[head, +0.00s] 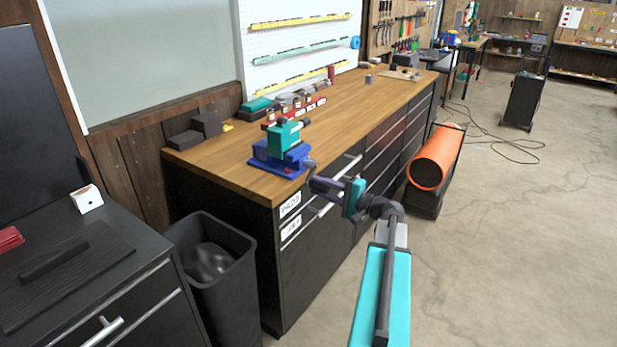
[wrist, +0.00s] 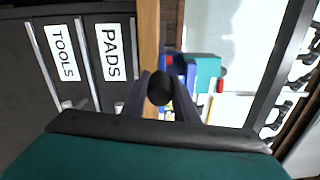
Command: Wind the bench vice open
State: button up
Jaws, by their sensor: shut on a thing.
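The bench vice (head: 278,150) has a blue base and a teal upper body. It sits on the near front corner of the wooden bench top (head: 222,168). Its dark crank handle (head: 311,166) sticks out over the bench's front edge. My gripper (head: 314,182) is at that handle, in front of the drawers. In the wrist view, my gripper (wrist: 162,100) is shut on the black round handle knob (wrist: 160,87), which sits between the two fingers. The vice (wrist: 203,72) shows behind it. The gap between the jaws is not clear in either view.
Drawers with white labels, PADS (wrist: 110,51) and TOOLS (wrist: 62,53), lie under the bench top. A black bin (head: 215,275) stands left of the bench. An orange cylinder (head: 436,158) lies by its right side. Open floor (head: 500,240) is to the right.

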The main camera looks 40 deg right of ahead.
jog(key=d+f+b, duration=0.1)
jog(key=d+f, duration=0.1)
jog(key=d, duration=0.1)
jog(key=shift+w+b, duration=0.35)
jog(key=shift+b, duration=0.05)
jog(key=shift+d, duration=0.1)
jog(key=shift+c, duration=0.2)
jog(key=d, duration=0.1)
jog(key=w+d, duration=0.1)
jog(key=d, duration=0.1)
jog(key=shift+d+r+b, duration=0.1)
jog(key=shift+d+b, duration=0.1)
jog(key=shift+b, duration=0.2)
jog(key=d+r, duration=0.2)
jog(key=shift+w+d+r, duration=0.1)
jog(key=shift+w+d, duration=0.2)
jog(key=shift+d, duration=0.1)
